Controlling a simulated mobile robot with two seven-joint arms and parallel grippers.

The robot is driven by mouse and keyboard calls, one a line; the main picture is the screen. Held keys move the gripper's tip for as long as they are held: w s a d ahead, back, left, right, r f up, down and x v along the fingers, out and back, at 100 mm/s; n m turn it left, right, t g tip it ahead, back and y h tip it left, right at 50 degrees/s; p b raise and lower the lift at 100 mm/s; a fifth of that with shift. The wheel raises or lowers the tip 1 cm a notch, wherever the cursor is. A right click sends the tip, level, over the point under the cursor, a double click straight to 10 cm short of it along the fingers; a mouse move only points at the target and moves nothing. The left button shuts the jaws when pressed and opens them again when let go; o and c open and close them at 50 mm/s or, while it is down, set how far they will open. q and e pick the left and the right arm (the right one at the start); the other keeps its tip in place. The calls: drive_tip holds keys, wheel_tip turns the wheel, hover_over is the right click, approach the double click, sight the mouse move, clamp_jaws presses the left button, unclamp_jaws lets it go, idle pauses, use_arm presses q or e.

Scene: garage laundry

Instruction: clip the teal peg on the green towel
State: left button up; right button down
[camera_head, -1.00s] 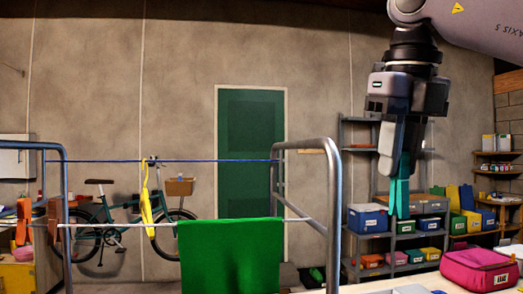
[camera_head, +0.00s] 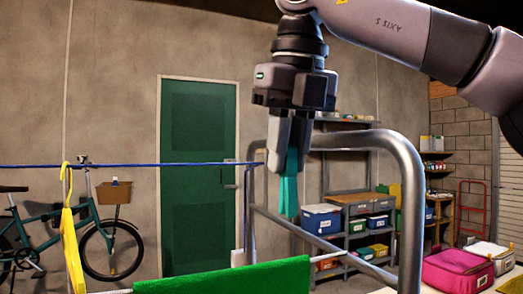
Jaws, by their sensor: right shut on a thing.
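The teal peg (camera_head: 289,183) hangs upright from my right gripper (camera_head: 291,145), which is shut on its upper part. The peg's lower end points down and shows free of anything. The green towel (camera_head: 228,279) hangs over the front rail at the bottom of the view, and only its top part shows. The peg appears above the towel's right end in the picture, with a gap between them. How they line up in depth I cannot tell. My left gripper does not show.
The rack's grey tube frame (camera_head: 412,190) stands right of the towel. A blue line (camera_head: 140,165) runs across behind it. A yellow thing (camera_head: 71,240) hangs at the left. A pink bag (camera_head: 457,269) lies at the lower right. Shelves with boxes stand behind.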

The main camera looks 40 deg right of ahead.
sight(290, 208)
drive_tip(key=shift+w, duration=0.1)
drive_tip(key=shift+s, duration=0.2)
drive_tip(key=shift+w+f+b, duration=0.1)
drive_tip(key=shift+f+b, duration=0.15)
drive_tip(key=shift+b, duration=0.05)
drive_tip(key=shift+s+b+x, duration=0.2)
drive_tip(key=shift+b+x, duration=0.45)
drive_tip(key=shift+x, duration=0.25)
drive_tip(key=shift+s+b+x, duration=0.2)
drive_tip(key=shift+b+x, duration=0.45)
drive_tip(key=shift+x, duration=0.25)
drive_tip(key=shift+s+b+x, duration=0.2)
drive_tip(key=shift+b+x, duration=0.45)
drive_tip(key=shift+x, duration=0.2)
drive_tip(key=shift+a+f+b, duration=0.15)
drive_tip(key=shift+f+b, duration=1.25)
drive_tip(key=shift+f, duration=1)
drive_tip(key=c, duration=0.9)
unclamp_jaws()
drive_tip(key=shift+c, duration=0.2)
drive_tip(key=shift+r, duration=0.15)
